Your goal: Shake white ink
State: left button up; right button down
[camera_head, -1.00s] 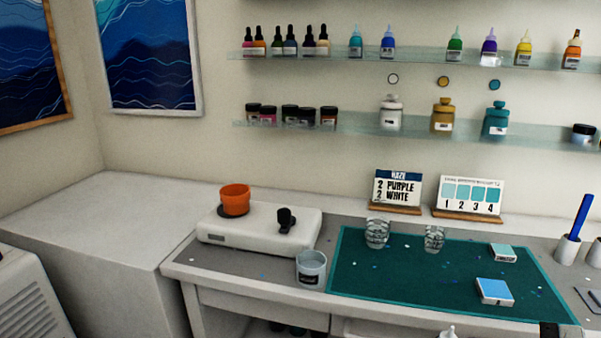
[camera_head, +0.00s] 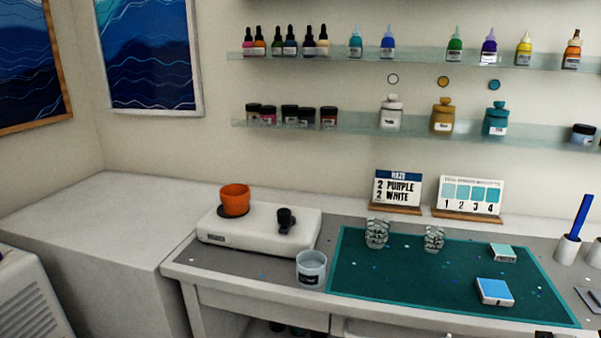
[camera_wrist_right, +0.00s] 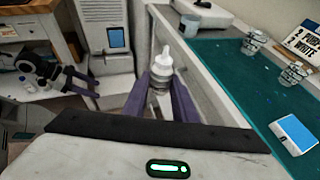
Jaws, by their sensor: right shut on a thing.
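In the right wrist view my right gripper (camera_wrist_right: 160,88) is shut on the white ink bottle (camera_wrist_right: 162,68). The bottle is small and white with a pointed nozzle. It stands upright between the two purple-grey fingers, in front of the workbench edge; its lower part is hidden. A dark gripper at the left of that view, which looks like my left gripper (camera_wrist_right: 82,84), has its fingers spread with nothing between them. Neither gripper shows clearly in the head view.
A teal mat (camera_head: 400,278) on the bench carries two clear cups (camera_head: 377,233) and a blue-topped box (camera_head: 494,291). A grey-white cup (camera_head: 311,268) stands left of the mat. An orange cup (camera_head: 235,199) sits on a white device (camera_head: 258,229). A sign (camera_head: 397,188) reads 2 purple, 2 white.

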notch_tip(320, 180, up, 6)
notch_tip(320, 180, down, 7)
dwell(1.8)
dwell(0.7)
